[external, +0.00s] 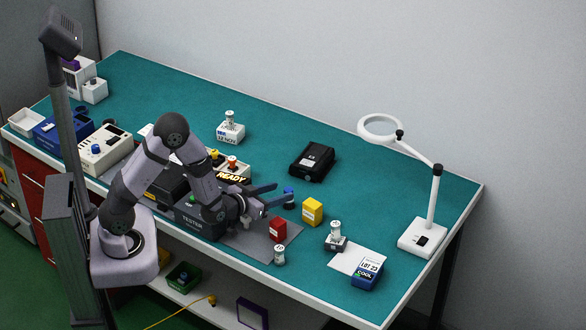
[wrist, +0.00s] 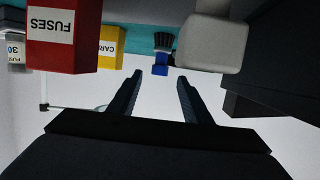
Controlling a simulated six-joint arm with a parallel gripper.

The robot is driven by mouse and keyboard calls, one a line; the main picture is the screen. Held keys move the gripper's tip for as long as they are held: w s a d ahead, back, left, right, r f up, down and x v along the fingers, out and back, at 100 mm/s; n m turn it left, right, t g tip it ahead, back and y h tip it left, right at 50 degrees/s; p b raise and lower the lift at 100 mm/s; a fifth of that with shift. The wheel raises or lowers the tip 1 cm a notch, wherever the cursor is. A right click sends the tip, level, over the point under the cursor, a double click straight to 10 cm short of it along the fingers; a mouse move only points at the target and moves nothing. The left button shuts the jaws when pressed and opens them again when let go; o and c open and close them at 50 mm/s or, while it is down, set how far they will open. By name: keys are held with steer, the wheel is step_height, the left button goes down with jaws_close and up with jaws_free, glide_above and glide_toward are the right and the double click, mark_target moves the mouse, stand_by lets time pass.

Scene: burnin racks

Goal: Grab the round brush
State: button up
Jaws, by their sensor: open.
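The round brush (wrist: 162,42) has dark bristles and a blue part, and it shows in the wrist view just beyond the fingertips, roughly centred between them. In the external view the small blue and black brush (external: 289,193) stands on the table by the finger ends. My gripper (external: 281,192) is low over the table, its fingers pointing right. In the wrist view my gripper (wrist: 160,76) is open, with nothing between its two dark fingers. I cannot tell the exact gap between the fingertips and the brush.
A red FUSES box (external: 278,229) and a yellow box (external: 312,211) stand close to my gripper. A pale grey block (wrist: 213,43) is beside the brush in the wrist view. The dark TESTER box (external: 200,222) is beneath my arm. Open table lies around the black case (external: 312,161).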

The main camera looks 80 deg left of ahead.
mark_target(287, 190)
steer(key=shift+p+x, duration=0.95)
steer(key=shift+x, duration=1.65)
steer(key=shift+d, duration=0.1)
steer(key=shift+c, duration=0.4)
jaws_close()
